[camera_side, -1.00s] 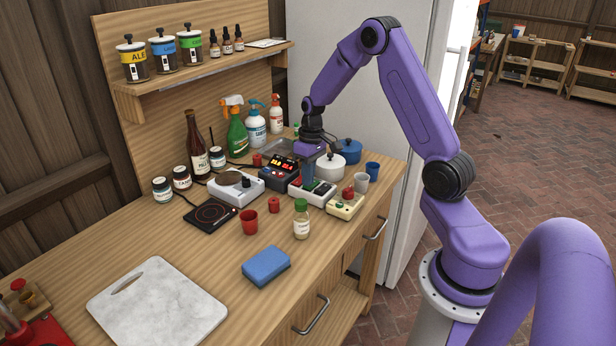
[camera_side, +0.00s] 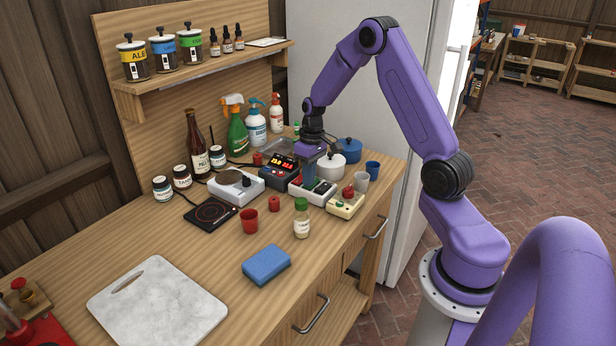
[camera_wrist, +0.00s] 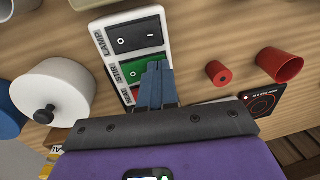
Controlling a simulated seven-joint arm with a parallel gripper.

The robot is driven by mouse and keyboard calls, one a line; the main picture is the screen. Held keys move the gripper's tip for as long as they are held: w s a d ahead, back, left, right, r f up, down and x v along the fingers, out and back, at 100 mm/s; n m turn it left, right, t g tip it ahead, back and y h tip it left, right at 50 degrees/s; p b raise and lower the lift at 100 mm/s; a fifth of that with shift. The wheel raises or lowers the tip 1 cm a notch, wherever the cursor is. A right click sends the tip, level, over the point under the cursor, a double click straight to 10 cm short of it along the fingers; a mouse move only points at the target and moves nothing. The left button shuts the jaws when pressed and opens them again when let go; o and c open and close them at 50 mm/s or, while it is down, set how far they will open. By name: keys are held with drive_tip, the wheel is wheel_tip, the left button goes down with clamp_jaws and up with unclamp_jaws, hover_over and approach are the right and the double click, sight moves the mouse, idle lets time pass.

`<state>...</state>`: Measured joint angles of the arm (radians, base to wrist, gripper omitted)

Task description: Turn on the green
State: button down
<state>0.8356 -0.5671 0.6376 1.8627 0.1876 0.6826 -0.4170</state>
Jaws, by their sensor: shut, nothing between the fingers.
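A white switch box (camera_side: 297,190) stands on the workbench; in the wrist view (camera_wrist: 163,28) it carries a black rocker labelled LAMP (camera_wrist: 138,34), a green rocker labelled STIR (camera_wrist: 132,72) and a red one labelled HEAT (camera_wrist: 128,97). My gripper (camera_side: 308,186) is over the box, fingers pointing down. In the wrist view my gripper's fingertips (camera_wrist: 158,68) are together and empty, at the right part of the green rocker, which they partly cover. Whether they touch it cannot be told. The red rocker is largely hidden by the fingers.
A box with red digits (camera_side: 280,170) and a cream box with a red knob (camera_side: 345,204) flank the switch box. A white pot (camera_side: 331,167), a grey cup (camera_side: 361,182) and a small bottle (camera_side: 301,220) stand close by.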

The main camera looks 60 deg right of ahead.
drive_tip(key=shift+d+r, duration=0.25)
drive_tip(key=shift+d, duration=0.25)
wheel_tip(320, 180, up, 14)
drive_tip(key=a, duration=0.1)
drive_tip(key=shift+a, duration=0.35)
idle(0.4)
drive_tip(key=s+a+n, duration=0.3)
drive_tip(key=s+a, duration=0.2)
drive_tip(key=a, duration=0.4)
drive_tip(key=s+a+n, duration=0.2)
drive_tip(key=s+a, duration=0.3)
drive_tip(key=a, duration=0.3)
drive_tip(key=s+a+n, duration=0.2)
drive_tip(key=s+n, duration=0.1)
drive_tip(key=s, duration=0.6)
drive_tip(key=s+a+f+n+h, duration=0.1)
drive_tip(key=s+a+n, duration=0.2)
drive_tip(key=s, duration=0.7)
drive_tip(key=shift+f+n, duration=0.3)
drive_tip(key=shift+n, duration=0.5)
